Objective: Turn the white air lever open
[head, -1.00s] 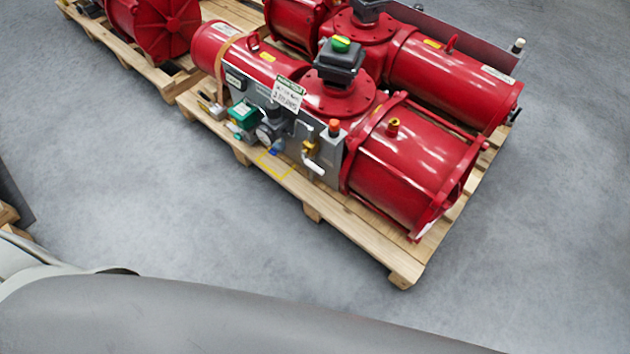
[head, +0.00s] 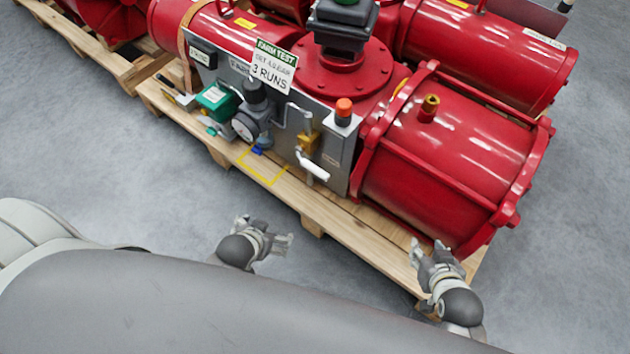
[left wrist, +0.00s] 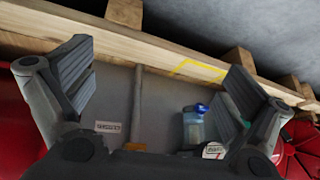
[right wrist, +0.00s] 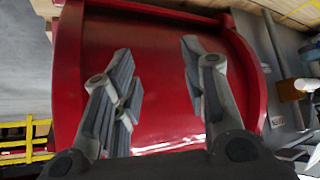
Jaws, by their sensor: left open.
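The white air lever (head: 313,167) sits below a brass valve (head: 308,143) on the front of the grey panel, slanting down to the right in the head view. In the right wrist view, a white piece (right wrist: 307,85) beside a brass fitting at the right edge looks like it. I cannot make the lever out in the left wrist view. My left gripper (head: 268,232) is open and empty, below and left of the lever in the head view, apart from it. My right gripper (head: 428,252) is open and empty, before the red cylinder (right wrist: 160,85).
The red actuator stands on a wooden pallet (head: 340,235). A gauge (head: 245,125), a green box (head: 216,100) and an orange-capped part (head: 343,112) line the panel. A yellow square (head: 263,167) marks the pallet. Grey floor (head: 130,190) is clear at left.

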